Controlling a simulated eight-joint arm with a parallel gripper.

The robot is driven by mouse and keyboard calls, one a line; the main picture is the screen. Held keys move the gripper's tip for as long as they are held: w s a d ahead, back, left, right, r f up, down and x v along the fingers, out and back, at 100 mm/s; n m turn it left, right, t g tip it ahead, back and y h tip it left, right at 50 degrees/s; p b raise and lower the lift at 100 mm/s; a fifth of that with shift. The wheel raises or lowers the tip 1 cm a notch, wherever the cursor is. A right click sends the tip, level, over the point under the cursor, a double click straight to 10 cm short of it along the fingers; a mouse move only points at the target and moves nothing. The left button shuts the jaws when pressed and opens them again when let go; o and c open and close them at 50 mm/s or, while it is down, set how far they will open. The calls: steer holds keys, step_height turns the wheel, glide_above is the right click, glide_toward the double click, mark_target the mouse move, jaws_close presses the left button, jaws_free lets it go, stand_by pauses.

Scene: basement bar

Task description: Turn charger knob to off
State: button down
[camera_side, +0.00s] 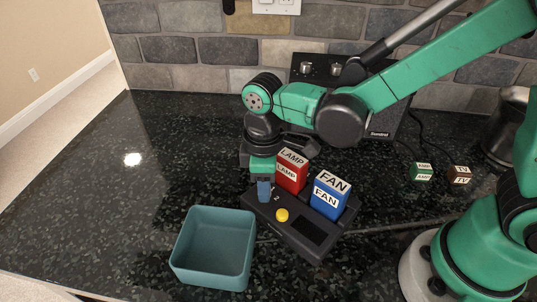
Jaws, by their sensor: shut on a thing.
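A dark power strip (310,235) lies on the counter, with a red LAMP block (291,171), a blue FAN block (327,199) and a round yellow button (282,215) on it. My gripper (264,197) points down at the strip's left end, left of the LAMP block. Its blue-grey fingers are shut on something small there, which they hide. I cannot read a charger label or tell which way any knob is turned. A black speaker-like unit (385,110) with two silver knobs stands behind my arm, partly hidden by it.
An open teal bin (213,248) stands just left of the strip. A green AMP block (421,172) and a brown TV block (459,175) with cords lie at the right. A dark pot (510,128) is at the right edge. The left counter is clear.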

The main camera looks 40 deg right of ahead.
steer(key=shift+n, duration=1.1)
steer(key=c, duration=0.6)
jaws_free()
steer(key=shift+r, duration=2.8)
